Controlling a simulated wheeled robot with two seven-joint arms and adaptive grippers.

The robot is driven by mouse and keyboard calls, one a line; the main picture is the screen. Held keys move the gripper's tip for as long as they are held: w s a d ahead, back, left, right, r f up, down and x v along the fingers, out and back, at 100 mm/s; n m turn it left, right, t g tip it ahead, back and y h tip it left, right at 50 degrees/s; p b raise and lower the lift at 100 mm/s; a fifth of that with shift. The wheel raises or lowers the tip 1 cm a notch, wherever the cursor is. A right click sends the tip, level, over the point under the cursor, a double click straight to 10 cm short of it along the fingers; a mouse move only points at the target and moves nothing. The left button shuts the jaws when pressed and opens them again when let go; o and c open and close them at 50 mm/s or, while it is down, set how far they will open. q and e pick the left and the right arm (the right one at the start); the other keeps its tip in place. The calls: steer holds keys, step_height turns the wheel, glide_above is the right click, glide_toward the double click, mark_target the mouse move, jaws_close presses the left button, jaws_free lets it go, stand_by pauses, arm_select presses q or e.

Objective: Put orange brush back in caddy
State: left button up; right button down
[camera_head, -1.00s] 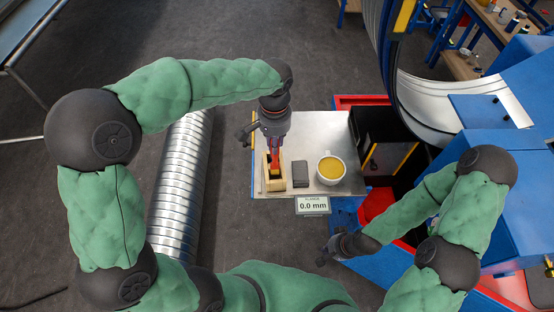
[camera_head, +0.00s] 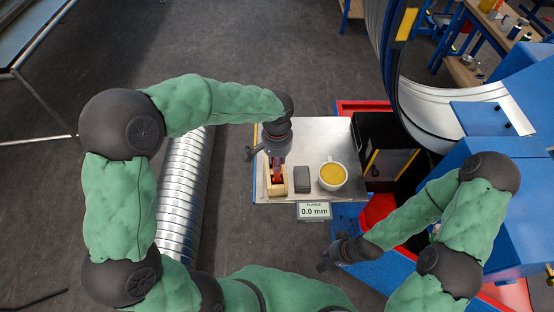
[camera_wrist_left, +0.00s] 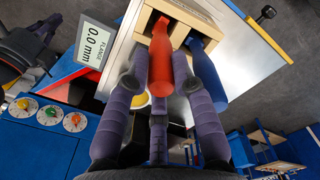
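The wooden caddy (camera_head: 276,191) stands on the metal plate at its left side; it also shows at the top of the left wrist view (camera_wrist_left: 196,12). The orange brush (camera_wrist_left: 160,55) has its handle between the fingers of my left gripper (camera_wrist_left: 160,68), which appear closed on it. The brush's far end is at a caddy slot; how deep it sits is hidden. A blue-handled tool (camera_wrist_left: 206,78) stands in the caddy beside it, just outside one finger. In the head view my left gripper (camera_head: 277,165) is over the caddy. My right gripper (camera_head: 328,259) is low, apart from the plate; its fingers are unclear.
A dark grey block (camera_head: 303,179) and a white mug with yellow contents (camera_head: 332,176) stand right of the caddy on the metal plate (camera_head: 312,134). A display reading 0.0 mm (camera_head: 314,211) is at the front edge. A spiral duct (camera_head: 183,190) lies to the left.

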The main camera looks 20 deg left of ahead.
arm_select(q)
steer(key=shift+o, duration=0.9)
steer(key=shift+r, duration=0.1)
steer(key=shift+w+r, duration=0.1)
steer(key=shift+r, duration=0.2)
step_height(320, 180, up, 12)
steer(key=shift+f+b, duration=0.25)
steer(key=shift+b, duration=0.05)
